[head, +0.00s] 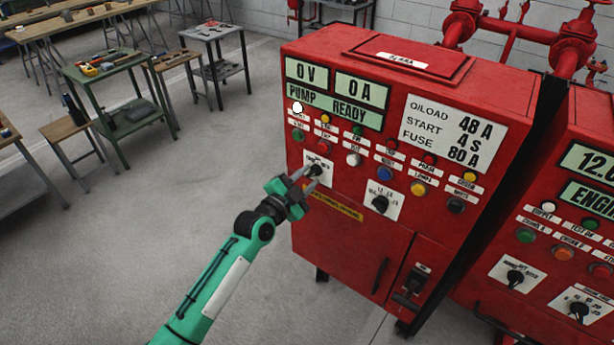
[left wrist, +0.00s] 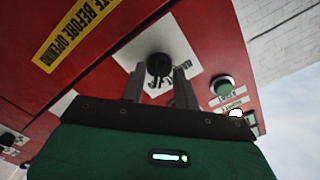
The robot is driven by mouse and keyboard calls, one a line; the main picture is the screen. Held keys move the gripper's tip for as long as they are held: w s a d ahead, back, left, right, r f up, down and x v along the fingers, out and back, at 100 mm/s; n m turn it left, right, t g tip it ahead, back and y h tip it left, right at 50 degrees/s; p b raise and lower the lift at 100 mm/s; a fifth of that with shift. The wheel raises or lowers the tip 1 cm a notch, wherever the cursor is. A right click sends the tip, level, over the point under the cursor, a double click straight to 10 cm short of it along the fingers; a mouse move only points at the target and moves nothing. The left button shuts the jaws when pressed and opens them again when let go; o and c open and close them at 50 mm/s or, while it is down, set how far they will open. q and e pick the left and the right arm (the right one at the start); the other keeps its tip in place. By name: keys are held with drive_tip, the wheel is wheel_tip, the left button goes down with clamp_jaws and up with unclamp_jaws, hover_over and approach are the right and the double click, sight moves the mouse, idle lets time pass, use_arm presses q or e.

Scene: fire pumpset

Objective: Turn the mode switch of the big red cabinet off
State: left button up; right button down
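The big red cabinet (head: 335,232) stands in the middle of the head view, with displays reading 0 V, 0 A and PUMP READY. Its left black rotary switch (head: 315,170) sits on a white plate; the plate's lettering is too small to read. A second black rotary switch (head: 380,203) is to its right. My left gripper (head: 303,181) is at the left switch. In the left wrist view its two fingers (left wrist: 159,82) are apart, with the black knob (left wrist: 159,66) between or just beyond their tips; contact is unclear. My right gripper is out of view.
A smaller red cabinet (head: 545,240) with its own switches stands at the right. Workbenches stand at the back left.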

use_arm(q)
drive_tip(key=shift+w+d, duration=0.1)
clamp_jaws()
drive_tip(key=shift+n, duration=0.3)
drive_tip(key=n, duration=0.4)
drive_tip(key=shift+b, duration=0.35)
drive_tip(key=shift+n, duration=2)
